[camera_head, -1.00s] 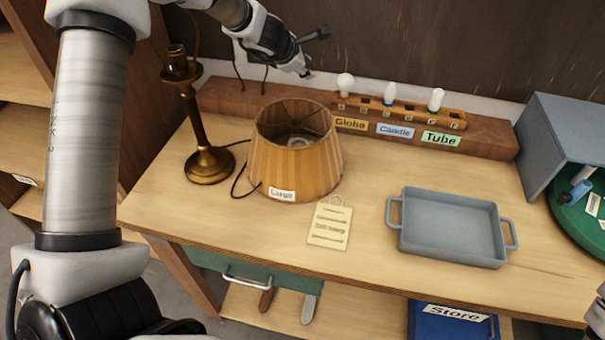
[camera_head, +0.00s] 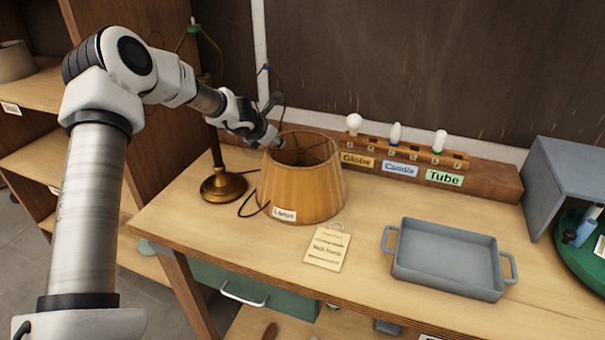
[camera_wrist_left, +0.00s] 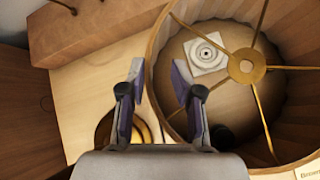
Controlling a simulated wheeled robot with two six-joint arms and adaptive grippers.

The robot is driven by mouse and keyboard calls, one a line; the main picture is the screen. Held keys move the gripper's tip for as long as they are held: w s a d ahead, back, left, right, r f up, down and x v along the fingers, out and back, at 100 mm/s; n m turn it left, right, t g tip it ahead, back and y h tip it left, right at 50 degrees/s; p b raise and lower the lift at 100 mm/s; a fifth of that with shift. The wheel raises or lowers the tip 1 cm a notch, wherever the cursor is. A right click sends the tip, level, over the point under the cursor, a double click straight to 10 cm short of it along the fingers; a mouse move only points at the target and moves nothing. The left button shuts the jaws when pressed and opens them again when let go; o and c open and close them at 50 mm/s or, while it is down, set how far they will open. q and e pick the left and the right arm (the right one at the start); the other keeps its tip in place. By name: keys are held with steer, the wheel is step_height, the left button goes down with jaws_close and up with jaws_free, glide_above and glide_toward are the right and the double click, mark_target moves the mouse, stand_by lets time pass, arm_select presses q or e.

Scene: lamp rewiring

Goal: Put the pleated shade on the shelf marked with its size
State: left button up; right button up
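The tan pleated shade (camera_head: 302,190) stands upright on the workbench, wide end down, with a "Large" label on its front. Its open top, spokes and inside show in the left wrist view (camera_wrist_left: 290,105). My left gripper (camera_head: 275,138) is at the left of the shade's top rim. In the left wrist view my left gripper (camera_wrist_left: 160,82) is open, with the rim passing between its fingers and a gap visible. A shelf unit (camera_head: 75,140) stands at the left with small labels on its edges; one label (camera_head: 11,108) is too small to read surely. My right gripper is out of view.
A brass lamp base (camera_head: 223,187) stands left of the shade. A tag (camera_head: 327,249) and a grey tray (camera_head: 447,257) lie to the right. A bulb rack (camera_head: 400,150) runs along the back. Another shade (camera_head: 15,61) sits on the upper shelf.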

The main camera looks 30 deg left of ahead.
arm_select(q)
steer(key=shift+w+a+f, duration=0.5)
steer(key=shift+w+f, duration=0.35)
steer(key=shift+f, duration=0.05)
steer(key=shift+s+r, duration=0.2)
steer(key=shift+c, duration=0.3)
steer(key=shift+s+d+r, duration=0.1)
steer(key=shift+d+r, duration=0.05)
steer(key=shift+d, duration=0.05)
jaws_close()
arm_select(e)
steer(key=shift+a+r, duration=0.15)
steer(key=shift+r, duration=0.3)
